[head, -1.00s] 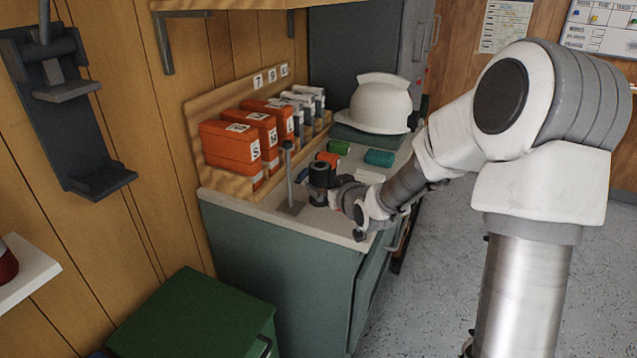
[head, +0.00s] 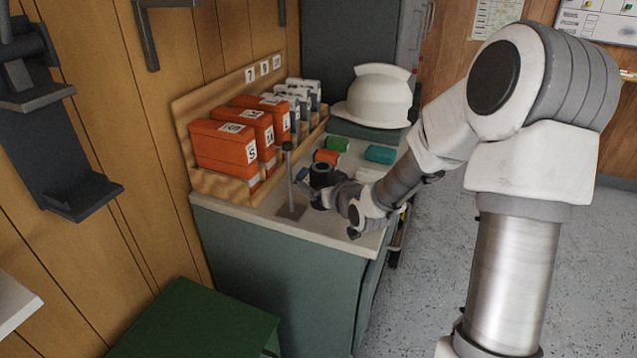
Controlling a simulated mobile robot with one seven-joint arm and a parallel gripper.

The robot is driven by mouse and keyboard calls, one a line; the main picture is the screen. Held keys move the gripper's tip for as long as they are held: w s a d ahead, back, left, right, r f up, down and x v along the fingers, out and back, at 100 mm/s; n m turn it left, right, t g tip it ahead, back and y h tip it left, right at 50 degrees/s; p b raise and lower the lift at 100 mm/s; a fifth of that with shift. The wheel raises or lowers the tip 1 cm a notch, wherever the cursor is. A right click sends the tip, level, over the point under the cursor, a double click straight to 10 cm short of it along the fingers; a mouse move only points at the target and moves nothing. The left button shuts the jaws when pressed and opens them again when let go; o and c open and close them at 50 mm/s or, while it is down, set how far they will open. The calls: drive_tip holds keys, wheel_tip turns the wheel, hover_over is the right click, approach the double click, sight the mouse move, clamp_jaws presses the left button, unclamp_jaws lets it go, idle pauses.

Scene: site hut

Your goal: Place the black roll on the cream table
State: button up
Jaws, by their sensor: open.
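The black roll (head: 321,175) stands upright on the pale worktop of the green-grey cabinet, just right of a thin grey post on a square base (head: 289,185). My gripper (head: 318,194) is open, low at the near side of the black roll. Its fingers are small and dark against the roll, so I cannot tell whether they touch it.
Behind the black roll are an orange roll (head: 326,157), a green roll (head: 337,144) and a teal one (head: 380,154). A white helmet (head: 375,98) and several orange boxes (head: 223,146) stand behind. A green box (head: 200,325) stands in front; floor at right is clear.

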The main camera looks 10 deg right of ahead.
clamp_jaws()
idle(0.5)
